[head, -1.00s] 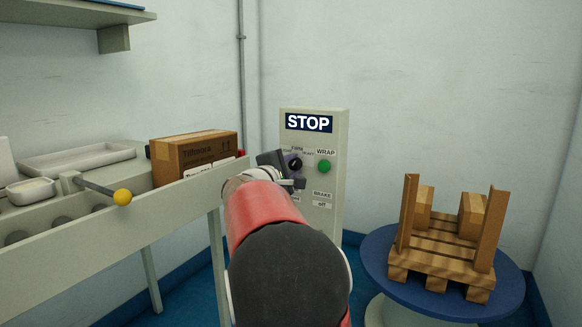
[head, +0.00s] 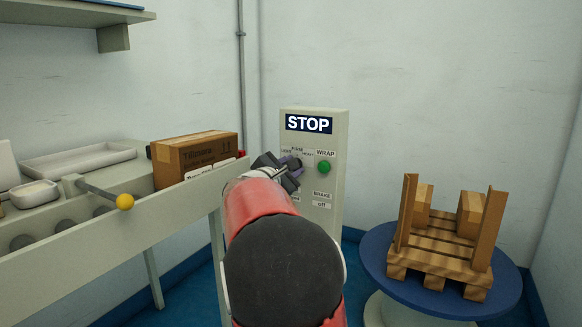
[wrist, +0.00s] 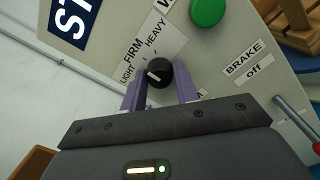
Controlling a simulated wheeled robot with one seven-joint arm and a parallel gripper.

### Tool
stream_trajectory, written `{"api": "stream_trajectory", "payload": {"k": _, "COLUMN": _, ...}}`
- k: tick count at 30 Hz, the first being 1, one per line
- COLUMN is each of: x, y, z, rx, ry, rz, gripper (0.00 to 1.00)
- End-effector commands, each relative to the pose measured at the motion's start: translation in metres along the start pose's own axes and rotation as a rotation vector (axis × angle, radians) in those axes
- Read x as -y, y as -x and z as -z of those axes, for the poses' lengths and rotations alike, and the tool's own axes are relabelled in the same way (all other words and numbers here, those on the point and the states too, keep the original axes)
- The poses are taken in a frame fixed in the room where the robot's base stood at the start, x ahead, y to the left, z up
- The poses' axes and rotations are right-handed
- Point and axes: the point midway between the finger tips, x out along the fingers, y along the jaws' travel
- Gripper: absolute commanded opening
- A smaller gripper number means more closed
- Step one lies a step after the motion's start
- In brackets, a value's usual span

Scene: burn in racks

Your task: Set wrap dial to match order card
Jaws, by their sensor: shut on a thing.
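The wrap dial (wrist: 159,73) is a small black knob on the grey control panel (wrist: 221,48), with LIGHT, FIRM and HEAVY labels around it. Its white mark sits on the side toward LIGHT in the wrist view. My gripper (wrist: 159,85) has its two purple fingers on either side of the knob and is shut on it. In the head view my gripper (head: 289,170) hides most of the dial.
A green WRAP button (head: 324,167) is right of the dial, with a BRAKE label (head: 322,195) below. A yellow-knobbed lever (head: 124,201) juts from the bench at left. A wooden pallet (head: 440,257) stands on the blue turntable (head: 505,300) at right.

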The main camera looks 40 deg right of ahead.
Motion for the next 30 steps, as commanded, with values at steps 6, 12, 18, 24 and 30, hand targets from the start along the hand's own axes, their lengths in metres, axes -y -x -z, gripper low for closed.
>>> {"api": "stream_trajectory", "payload": {"k": 6, "x": 0.001, "y": 0.0, "z": 0.001, "rx": -0.001, "ry": 0.005, "rz": 0.001, "gripper": 0.07}}
{"api": "stream_trajectory", "payload": {"k": 12, "x": 0.001, "y": 0.0, "z": 0.001, "rx": -0.001, "ry": 0.004, "rz": 0.001, "gripper": 0.35}}
{"api": "stream_trajectory", "payload": {"k": 18, "x": 0.0, "y": 0.0, "z": 0.001, "rx": -0.001, "ry": 0.003, "rz": 0.001, "gripper": 0.52}}
{"api": "stream_trajectory", "payload": {"k": 24, "x": 0.0, "y": 0.001, "z": 0.001, "rx": -0.001, "ry": 0.003, "rz": 0.0, "gripper": 0.52}}
{"api": "stream_trajectory", "payload": {"k": 30, "x": -0.001, "y": 0.022, "z": 0.001, "rx": -0.003, "ry": 0.001, "rz": -0.002, "gripper": 0.52}}
